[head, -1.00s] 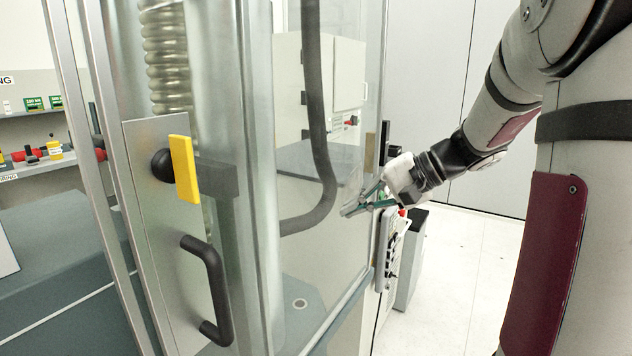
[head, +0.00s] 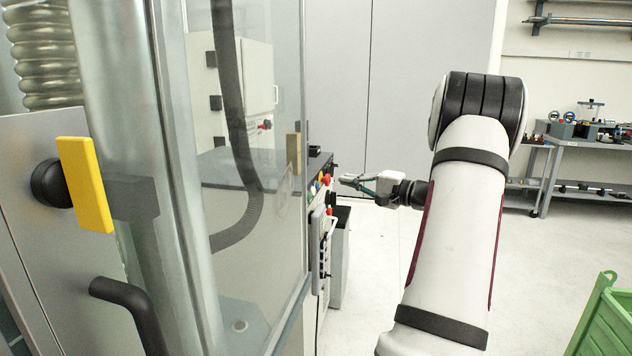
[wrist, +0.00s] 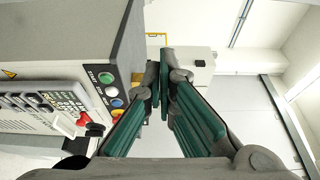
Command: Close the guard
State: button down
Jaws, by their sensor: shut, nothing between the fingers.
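The guard (head: 240,200) is a tall clear-panelled enclosure with metal frames on the left of the head view. Its front has a yellow plate (head: 85,184) on a black knob and a black handle (head: 130,310). I cannot tell how far the guard stands open. My gripper (head: 345,181) is to the right of the guard, apart from it, beside the machine's control panel. In the wrist view its green-padded fingers (wrist: 163,92) are together at the tips with nothing between them.
The control panel (wrist: 109,92) has coloured buttons, including a green one and a red one. A keypad pendant (head: 322,250) hangs below it. A grey bin (head: 341,262) stands behind. A green crate (head: 603,325) is at lower right. The floor between is clear.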

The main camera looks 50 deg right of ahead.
jog(key=w+a+p, duration=0.1)
jog(key=w+a, duration=0.3)
jog(key=w, duration=0.4)
jog(key=shift+a, duration=0.2)
jog(key=shift+a, duration=0.1)
dwell(0.3)
